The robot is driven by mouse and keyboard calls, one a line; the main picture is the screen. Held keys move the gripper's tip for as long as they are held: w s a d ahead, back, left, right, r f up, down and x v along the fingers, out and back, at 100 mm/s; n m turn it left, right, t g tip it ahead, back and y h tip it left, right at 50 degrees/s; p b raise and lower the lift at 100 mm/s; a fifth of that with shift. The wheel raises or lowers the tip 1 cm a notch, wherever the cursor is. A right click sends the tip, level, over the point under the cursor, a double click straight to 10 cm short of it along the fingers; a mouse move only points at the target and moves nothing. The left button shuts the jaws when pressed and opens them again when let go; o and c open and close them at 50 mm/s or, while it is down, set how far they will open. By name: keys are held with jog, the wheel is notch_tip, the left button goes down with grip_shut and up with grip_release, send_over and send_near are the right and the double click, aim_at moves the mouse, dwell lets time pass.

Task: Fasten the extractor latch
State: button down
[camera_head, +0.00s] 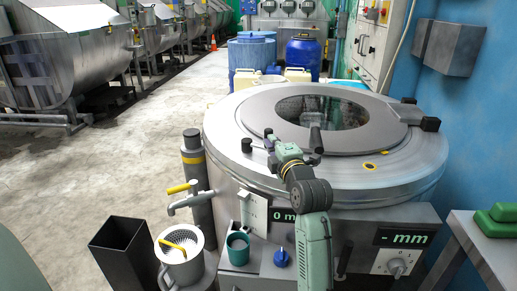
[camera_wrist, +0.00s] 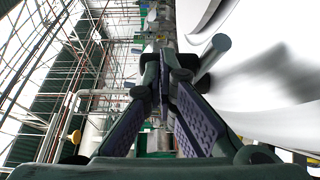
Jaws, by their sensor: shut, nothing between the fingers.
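The extractor (camera_head: 225,165) is a large round steel drum. Its lid (camera_head: 390,112) is down and has a round dark window. A black upright handle (camera_head: 316,140) stands at the lid's near edge, right of my gripper. A small black knob (camera_head: 247,145) sits at the rim, left of my gripper; I cannot tell which part is the latch. My gripper (camera_head: 271,145) is over the near left rim, shut and empty. In the wrist view the gripper (camera_wrist: 166,68) has its fingertips close together, with a grey rounded peg (camera_wrist: 213,52) just to their right, not between them.
A yellow-handled tap (camera_head: 180,192), a white strainer pot (camera_head: 180,250), a teal cup (camera_head: 238,248) and a dark bin (camera_head: 122,250) stand at the near left. A steel table (camera_head: 470,235) with a green item (camera_head: 498,218) is at the right. The floor at left is clear.

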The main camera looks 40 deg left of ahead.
jog(key=shift+w+b, duration=0.35)
jog(key=shift+w, duration=0.05)
dwell(1.0)
jog(key=shift+s, duration=0.1)
dwell(0.4)
